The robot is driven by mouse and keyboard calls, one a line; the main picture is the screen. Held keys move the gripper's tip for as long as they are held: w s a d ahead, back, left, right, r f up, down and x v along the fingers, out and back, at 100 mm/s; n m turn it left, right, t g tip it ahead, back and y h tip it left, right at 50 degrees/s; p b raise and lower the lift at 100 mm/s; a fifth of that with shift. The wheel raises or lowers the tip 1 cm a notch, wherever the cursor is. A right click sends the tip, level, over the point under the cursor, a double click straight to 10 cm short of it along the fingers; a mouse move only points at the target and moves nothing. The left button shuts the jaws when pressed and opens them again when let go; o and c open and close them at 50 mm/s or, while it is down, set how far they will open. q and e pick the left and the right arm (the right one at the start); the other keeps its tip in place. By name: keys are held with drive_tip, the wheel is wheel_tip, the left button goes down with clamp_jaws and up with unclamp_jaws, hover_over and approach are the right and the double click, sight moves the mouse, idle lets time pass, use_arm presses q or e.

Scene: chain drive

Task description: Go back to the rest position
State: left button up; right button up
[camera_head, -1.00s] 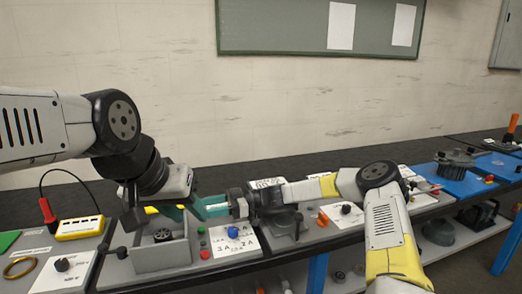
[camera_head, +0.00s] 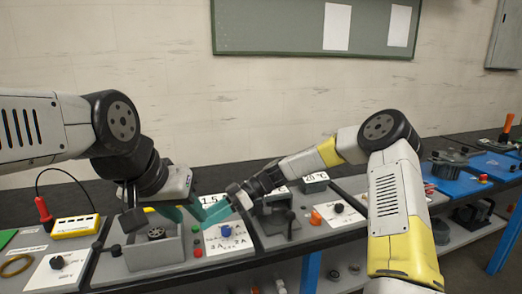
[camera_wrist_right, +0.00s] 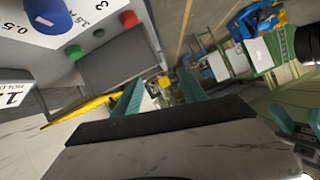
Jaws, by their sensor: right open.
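My left gripper (camera_head: 184,212) hangs over the bench at the left in the head view, its teal fingers pointing down near a grey box with a dark round part. How far apart its fingers stand is unclear. My right gripper (camera_head: 216,212) is close to its right, above the white label plate. In the right wrist view the teal fingers of the right gripper (camera_wrist_right: 160,95) stand apart with nothing between them. No object is seen held in either gripper.
The grey box (camera_head: 183,249) stands below my left gripper. A yellow block (camera_head: 76,227) with a red probe is at the left. An orange knob (camera_head: 316,218) and a blue tray (camera_head: 455,183) lie to the right. A dark bench and wall are behind.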

drive_tip(key=s+d+r+m+t+h, duration=0.3)
drive_tip(key=s+d+r+m+t, duration=0.1)
drive_tip(key=d, duration=0.5)
drive_tip(key=s+d+r+m+t+h, duration=0.3)
drive_tip(key=s+d+r+m, duration=0.3)
drive_tip(key=s+d+m, duration=0.2)
drive_tip(key=s+d+r+m+t+h, duration=0.3)
drive_tip(key=s+d+m, duration=0.4)
drive_tip(key=d, duration=0.5)
wheel_tip(320, 180, up, 3)
drive_tip(key=shift+s+d+f+t+h, duration=0.15)
drive_tip(key=shift+s+t+h, duration=0.35)
drive_tip(key=shift+t, duration=0.3)
